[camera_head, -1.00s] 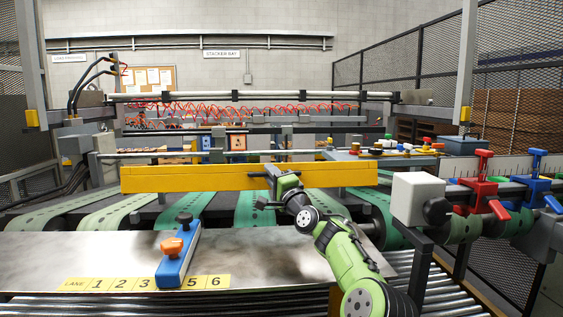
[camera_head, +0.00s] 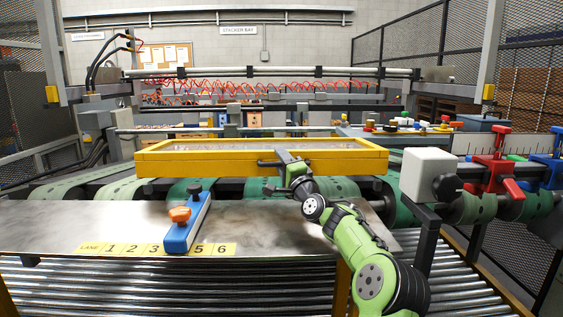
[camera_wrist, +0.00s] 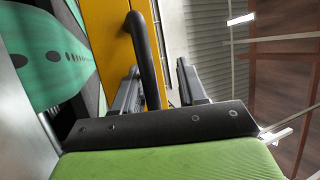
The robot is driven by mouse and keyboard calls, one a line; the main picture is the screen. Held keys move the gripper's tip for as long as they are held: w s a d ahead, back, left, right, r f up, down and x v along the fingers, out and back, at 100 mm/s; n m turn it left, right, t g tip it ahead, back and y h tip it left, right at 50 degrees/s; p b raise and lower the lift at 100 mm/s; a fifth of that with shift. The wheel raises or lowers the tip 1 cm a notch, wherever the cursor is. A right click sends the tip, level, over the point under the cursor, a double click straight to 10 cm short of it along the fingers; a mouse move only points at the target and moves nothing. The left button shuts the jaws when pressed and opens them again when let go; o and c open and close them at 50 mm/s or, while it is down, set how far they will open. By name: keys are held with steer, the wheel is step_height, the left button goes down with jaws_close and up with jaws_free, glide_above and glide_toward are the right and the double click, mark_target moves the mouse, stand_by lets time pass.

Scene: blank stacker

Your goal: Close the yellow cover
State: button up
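The yellow cover (camera_head: 200,163) is a wide yellow frame around a clear panel, above the green belts in the head view. Its front rail and upper face both show, so it lies nearly flat. The yellow rail (camera_wrist: 110,35) also shows at the upper left of the wrist view. A black bar handle (camera_wrist: 147,55) stands out from it. My gripper (camera_head: 287,160) is at the cover's front rail, right of its middle. In the wrist view my gripper (camera_wrist: 160,90) has its fingers apart, with the handle between them, closer to the left finger. A gap shows on the right side.
A metal plate (camera_head: 90,225) with lane numbers and a blue block with an orange knob (camera_head: 188,222) lies in front of the cover. A white box (camera_head: 430,174) and red and blue clamps (camera_head: 492,165) stand to the right. Rollers (camera_head: 180,288) run along the front.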

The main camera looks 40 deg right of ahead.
steer(key=v, duration=1.2)
steer(key=shift+s+b, duration=0.1)
steer(key=shift+b, duration=0.25)
